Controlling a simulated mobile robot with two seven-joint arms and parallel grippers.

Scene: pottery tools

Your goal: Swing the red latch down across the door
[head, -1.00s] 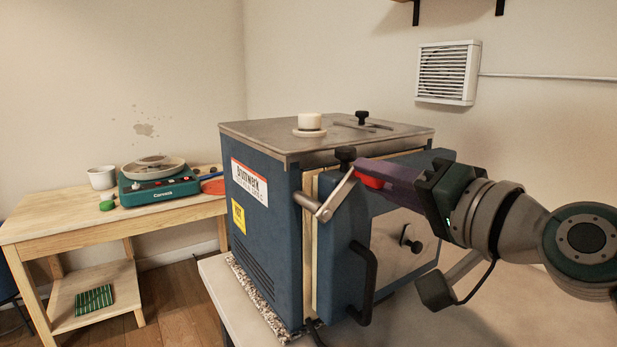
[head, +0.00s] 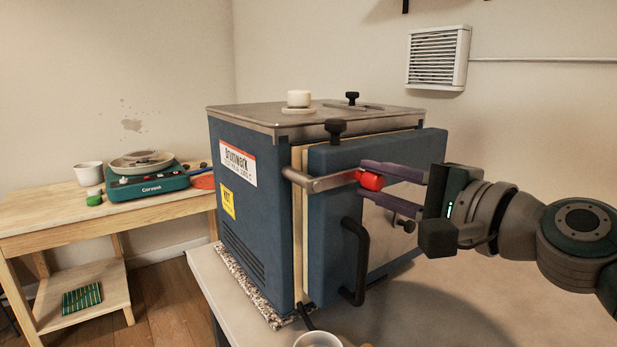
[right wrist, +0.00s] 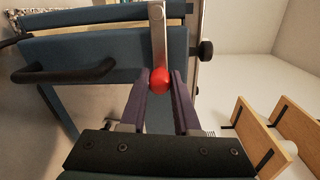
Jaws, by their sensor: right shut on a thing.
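The latch (head: 325,182) is a grey metal bar with a red knob (head: 371,181) at its end. It lies nearly level across the seam between the blue kiln body (head: 255,220) and the thick blue door (head: 330,215). My right gripper (head: 363,186) comes from the right in front of the door, its purple fingers around the red knob. In the right wrist view the red knob (right wrist: 159,80) sits between the fingertips, and the bar (right wrist: 158,35) runs away from it. The door looks closed against a pale gasket. My left gripper is not in view.
A black door handle (head: 357,262) sticks out below the latch, and a black knob (head: 336,129) stands above it. A white cup (head: 318,340) is at the bottom edge. A wooden table (head: 150,217) with a green scale (head: 150,186) stands at the left.

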